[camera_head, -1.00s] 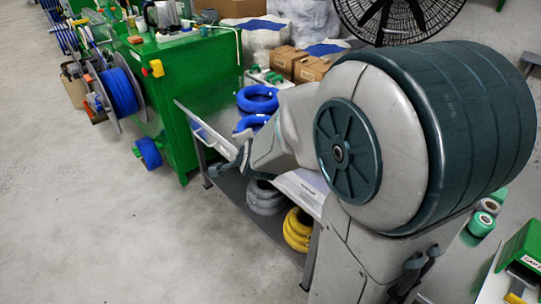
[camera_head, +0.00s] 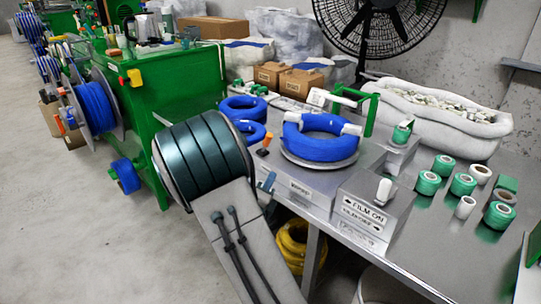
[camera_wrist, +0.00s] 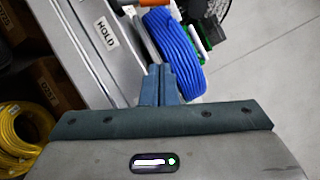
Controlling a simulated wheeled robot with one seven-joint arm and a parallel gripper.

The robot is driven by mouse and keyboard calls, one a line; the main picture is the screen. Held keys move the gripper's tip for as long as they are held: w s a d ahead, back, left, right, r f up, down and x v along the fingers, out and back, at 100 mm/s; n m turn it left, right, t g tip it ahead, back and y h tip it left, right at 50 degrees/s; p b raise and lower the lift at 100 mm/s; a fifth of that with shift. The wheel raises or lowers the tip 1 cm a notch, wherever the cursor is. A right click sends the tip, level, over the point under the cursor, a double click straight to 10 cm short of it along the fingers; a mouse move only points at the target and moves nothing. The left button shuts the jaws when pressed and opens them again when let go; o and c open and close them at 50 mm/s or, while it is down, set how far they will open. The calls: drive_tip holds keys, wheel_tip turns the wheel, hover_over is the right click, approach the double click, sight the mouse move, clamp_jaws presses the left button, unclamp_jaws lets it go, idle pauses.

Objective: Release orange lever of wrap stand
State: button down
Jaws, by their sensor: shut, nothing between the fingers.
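The wrap stand (camera_head: 300,203) is a grey metal box with a round plate on top and a label on its front. A blue cable coil (camera_head: 322,147) with white wrapped patches lies on the plate. The orange lever (camera_head: 267,140) stands up at the stand's left side. In the wrist view an orange piece (camera_wrist: 128,3), likely the lever, is cut by the top edge, near the HOLD label (camera_wrist: 106,33). My gripper (camera_head: 267,181) is shut and empty, just below the lever and apart from it. Its blue-grey fingers (camera_wrist: 160,75) are together in the wrist view.
A FILM ON box (camera_head: 365,215) adjoins the stand on the right. Green film rolls (camera_head: 430,183) stand farther right. More blue coils (camera_head: 243,108) lie behind the lever. A yellow coil (camera_head: 293,245) is on the shelf below. Open floor (camera_head: 60,220) lies at left.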

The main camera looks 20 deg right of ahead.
sight(281, 168)
drive_tip(key=x, duration=0.9)
drive_tip(key=shift+w+d+r, duration=0.1)
drive_tip(key=shift+w+d, duration=0.05)
drive_tip(key=shift+w, duration=0.05)
drive_tip(key=shift+w+a+r, duration=0.25)
drive_tip(key=shift+w+r, duration=0.05)
drive_tip(key=shift+w, duration=0.3)
drive_tip(key=shift+w+a+r, duration=0.25)
drive_tip(key=shift+w+a, duration=0.05)
drive_tip(key=shift+w, duration=0.3)
drive_tip(key=shift+w+a+r, duration=0.25)
drive_tip(key=shift+w+r, duration=0.05)
drive_tip(key=shift+w, duration=0.3)
